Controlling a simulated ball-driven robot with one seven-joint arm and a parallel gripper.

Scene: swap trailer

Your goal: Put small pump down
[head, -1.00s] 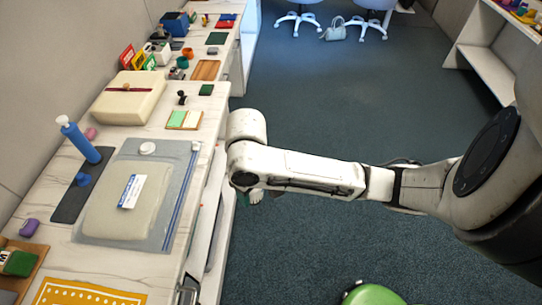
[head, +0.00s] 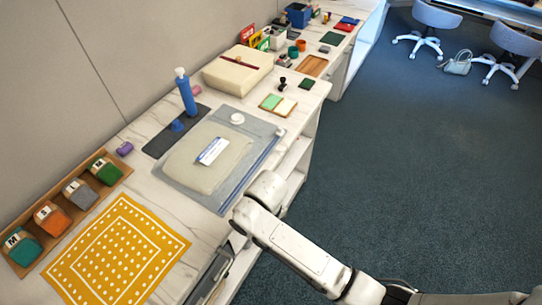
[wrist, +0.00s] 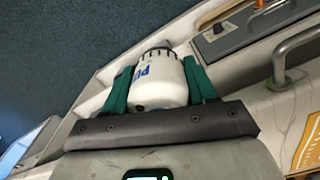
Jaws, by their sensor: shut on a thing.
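The pump is held beside the counter front, over the side of the drawers and floor. In the head view my arm's end is at the counter's front edge; the gripper and pump are hidden there.
A blue pump bottle (head: 188,95) stands on a dark mat (head: 160,142). Marble is bare between mat and bag.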

